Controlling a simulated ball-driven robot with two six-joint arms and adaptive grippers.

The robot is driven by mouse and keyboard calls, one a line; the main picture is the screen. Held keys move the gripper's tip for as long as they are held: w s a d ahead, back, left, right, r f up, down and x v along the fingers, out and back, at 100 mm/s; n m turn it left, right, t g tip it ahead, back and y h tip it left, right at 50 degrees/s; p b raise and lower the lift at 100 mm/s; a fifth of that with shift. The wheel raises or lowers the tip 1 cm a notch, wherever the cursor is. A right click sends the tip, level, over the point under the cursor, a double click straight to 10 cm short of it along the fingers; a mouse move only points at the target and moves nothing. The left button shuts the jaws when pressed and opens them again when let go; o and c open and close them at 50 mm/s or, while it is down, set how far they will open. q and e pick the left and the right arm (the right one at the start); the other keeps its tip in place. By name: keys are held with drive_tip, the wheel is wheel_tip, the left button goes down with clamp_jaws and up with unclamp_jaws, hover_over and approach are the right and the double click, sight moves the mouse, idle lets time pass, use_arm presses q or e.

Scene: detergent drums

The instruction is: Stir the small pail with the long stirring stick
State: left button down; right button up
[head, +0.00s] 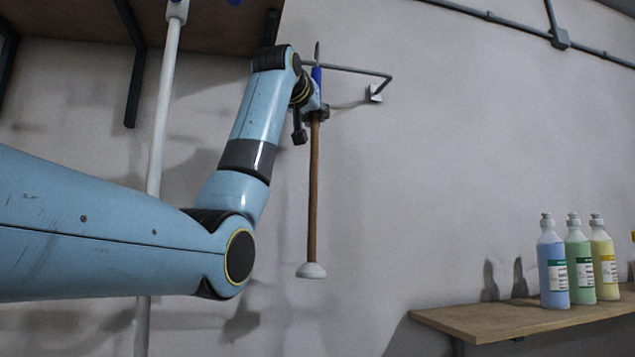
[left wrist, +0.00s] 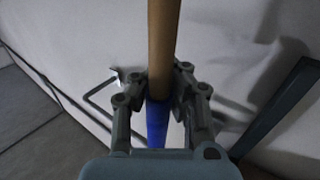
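The long stirring stick (head: 314,190) hangs upright in front of the wall in the head view. It has a brown shaft, a blue upper part and a pale round foot at its lower end. My left gripper (head: 314,113) is around its upper part, where brown meets blue. In the left wrist view the fingers (left wrist: 162,92) press against both sides of the stick (left wrist: 163,45), so the gripper appears shut on it. The small pail is not in view. My right gripper is not in view.
A wall bracket with a bent rod (head: 350,70) is at the stick's top; whether they touch is unclear. A wooden shelf (head: 480,322) at the lower right holds blue (head: 552,265), green (head: 578,262) and yellow (head: 603,262) bottles. A white pole (head: 160,120) stands at left behind my arm.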

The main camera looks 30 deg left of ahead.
use_arm(q)
drive_tip(key=shift+r, duration=0.25)
drive_tip(key=s+d+b, duration=0.3)
drive_tip(key=s+d, duration=0.4)
drive_tip(key=d, duration=0.2)
drive_tip(key=shift+s, duration=0.4)
idle(0.4)
drive_tip(key=shift+d+f, duration=0.1)
drive_tip(key=shift+f, duration=0.1)
